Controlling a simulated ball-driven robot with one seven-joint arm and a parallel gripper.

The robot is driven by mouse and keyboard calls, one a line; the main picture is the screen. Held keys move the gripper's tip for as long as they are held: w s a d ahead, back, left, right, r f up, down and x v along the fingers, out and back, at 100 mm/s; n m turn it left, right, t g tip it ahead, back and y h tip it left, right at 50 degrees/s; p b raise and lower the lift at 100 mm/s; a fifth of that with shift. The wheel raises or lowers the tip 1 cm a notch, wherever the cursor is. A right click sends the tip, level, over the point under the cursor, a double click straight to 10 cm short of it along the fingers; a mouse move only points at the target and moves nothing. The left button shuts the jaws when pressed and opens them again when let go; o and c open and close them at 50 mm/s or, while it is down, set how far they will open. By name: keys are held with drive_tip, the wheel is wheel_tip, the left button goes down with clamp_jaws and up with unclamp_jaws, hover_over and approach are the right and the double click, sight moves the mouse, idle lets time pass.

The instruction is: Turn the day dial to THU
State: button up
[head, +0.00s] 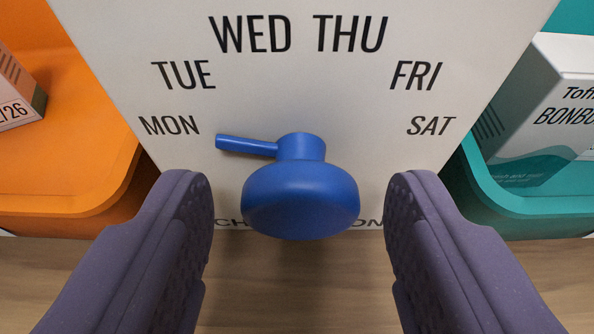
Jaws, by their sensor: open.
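The day dial is a blue round knob (300,200) on a white panel (300,90), in the lower middle of the head view. Its blue pointer (246,145) sticks out to the left and lies at about the MON label (169,126). The THU label (351,34) is at the top, right of WED. TUE, FRI and SAT are also printed around the dial. My gripper (299,205) is open, with one purple finger on each side of the knob and a gap between each finger and the knob. Lettering below the knob is partly hidden by it.
An orange tray (75,165) with a box (15,95) stands left of the panel. A teal tray (500,205) with a white and teal box (545,105) stands to the right. Bare wooden counter (300,290) shows below the panel.

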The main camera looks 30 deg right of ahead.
drive_tip(key=c, duration=1)
drive_tip(key=shift+d, duration=0.1)
drive_tip(key=m+t+y+b, duration=0.1)
drive_tip(key=m+b, duration=0.1)
drive_tip(key=m, duration=0.1)
drive_tip(key=shift+d+f+y, duration=0.1)
drive_tip(key=shift+f+y, duration=0.05)
drive_tip(key=shift+y, duration=0.15)
drive_tip(key=m+t+y+b, duration=0.1)
drive_tip(key=m+b, duration=0.1)
drive_tip(key=m, duration=0.1)
drive_tip(key=shift+f+t+b, duration=0.1)
drive_tip(key=shift+t+b, duration=0.25)
drive_tip(key=shift+t, duration=0.05)
drive_tip(key=m+t+b, duration=0.1)
drive_tip(key=m, duration=0.1)
drive_tip(key=m+t+y+b, duration=0.1)
drive_tip(key=m, duration=0.1)
drive_tip(key=shift+s+d+f+y+b, duration=0.1)
drive_tip(key=shift+d+f+y+b, duration=0.05)
drive_tip(key=shift+y+b, duration=0.15)
drive_tip(key=shift+m+t+b, duration=0.7)
drive_tip(key=shift+m+b, duration=0.25)
drive_tip(key=shift+m, duration=0.75)
